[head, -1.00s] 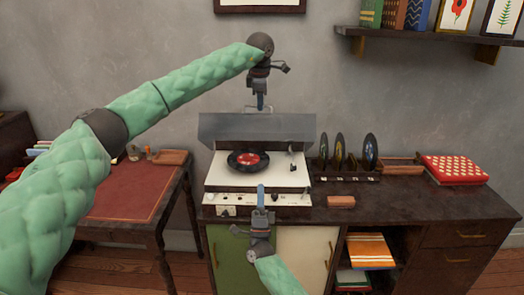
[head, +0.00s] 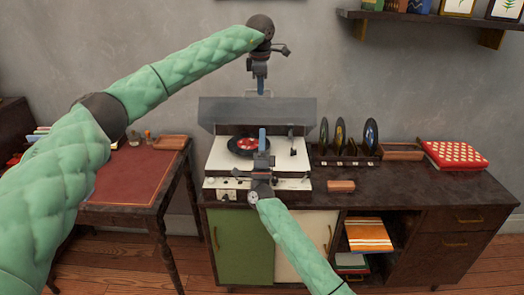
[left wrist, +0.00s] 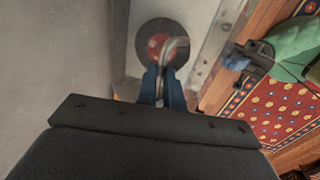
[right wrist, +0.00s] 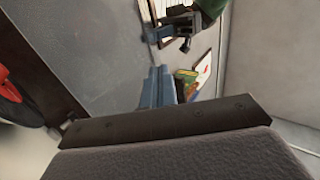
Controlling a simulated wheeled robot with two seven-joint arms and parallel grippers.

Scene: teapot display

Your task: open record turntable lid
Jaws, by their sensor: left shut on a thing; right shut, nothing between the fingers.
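The turntable (head: 218,160) is a white deck on the desk. Its grey see-through lid (head: 225,112) is raised and tilted at the back of the deck. A black record with a red label (head: 240,147) lies on the deck, also visible in the left wrist view (left wrist: 158,45). My left gripper (head: 261,92) is above the lid's upper edge, shut on the curved metal lid handle (left wrist: 176,45). My right gripper (head: 262,133) is shut and empty, over the deck in front of the lid; its blue fingers (right wrist: 158,85) point toward the lid. Any contact with the lid is unclear.
Upright records in a rack (head: 348,150), a wooden tray (head: 401,152) and a red patterned box (head: 455,155) stand right of the turntable. A small brown block (head: 341,186) lies near the desk front. A red-topped table (head: 130,180) is at left. A wall shelf (head: 430,22) is upper right.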

